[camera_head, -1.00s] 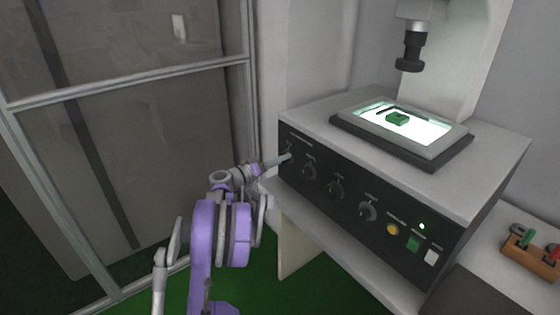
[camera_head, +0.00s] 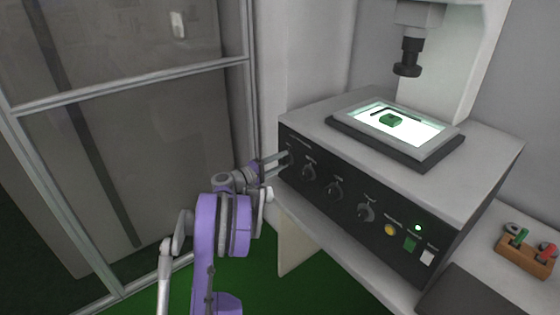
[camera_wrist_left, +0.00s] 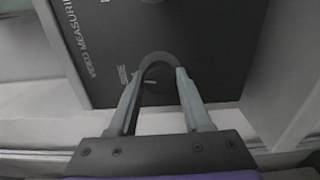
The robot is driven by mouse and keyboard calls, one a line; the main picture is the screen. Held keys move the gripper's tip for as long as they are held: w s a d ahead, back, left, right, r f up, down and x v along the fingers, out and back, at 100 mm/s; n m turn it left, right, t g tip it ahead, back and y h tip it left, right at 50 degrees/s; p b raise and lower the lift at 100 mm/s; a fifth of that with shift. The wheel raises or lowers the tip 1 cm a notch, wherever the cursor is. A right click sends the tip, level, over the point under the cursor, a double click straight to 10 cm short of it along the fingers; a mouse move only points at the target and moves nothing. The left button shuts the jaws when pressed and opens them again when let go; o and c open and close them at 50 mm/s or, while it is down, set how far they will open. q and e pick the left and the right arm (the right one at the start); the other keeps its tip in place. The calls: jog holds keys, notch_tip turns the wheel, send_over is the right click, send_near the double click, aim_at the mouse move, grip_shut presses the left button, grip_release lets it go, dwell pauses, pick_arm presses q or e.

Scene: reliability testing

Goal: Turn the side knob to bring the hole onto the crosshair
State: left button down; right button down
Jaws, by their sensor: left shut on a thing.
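The measuring machine (camera_head: 330,205) has a dark front panel with a row of knobs. My left gripper (camera_head: 284,158) is at the leftmost knob (camera_head: 291,158). In the left wrist view my left gripper (camera_wrist_left: 157,75) has its fingers on both sides of this round dark knob (camera_wrist_left: 158,86), shut on it. A pale mark shows on the knob's face. A small green part (camera_head: 390,120) lies on the bright lit stage (camera_head: 342,121), under the dark lens (camera_head: 407,70). Its hole is too small to make out clearly, and no crosshair shows. My right gripper is out of view.
A wooden block (camera_head: 525,258) with coloured items stands at far right. A glass partition (camera_head: 140,150) stands left.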

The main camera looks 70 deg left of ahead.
pick_arm(q)
jog(key=shift+n, duration=0.8)
jog(key=shift+c, duration=1.7)
grip_release()
jog(key=v, duration=1.1)
jog(key=shift+w, duration=0.1)
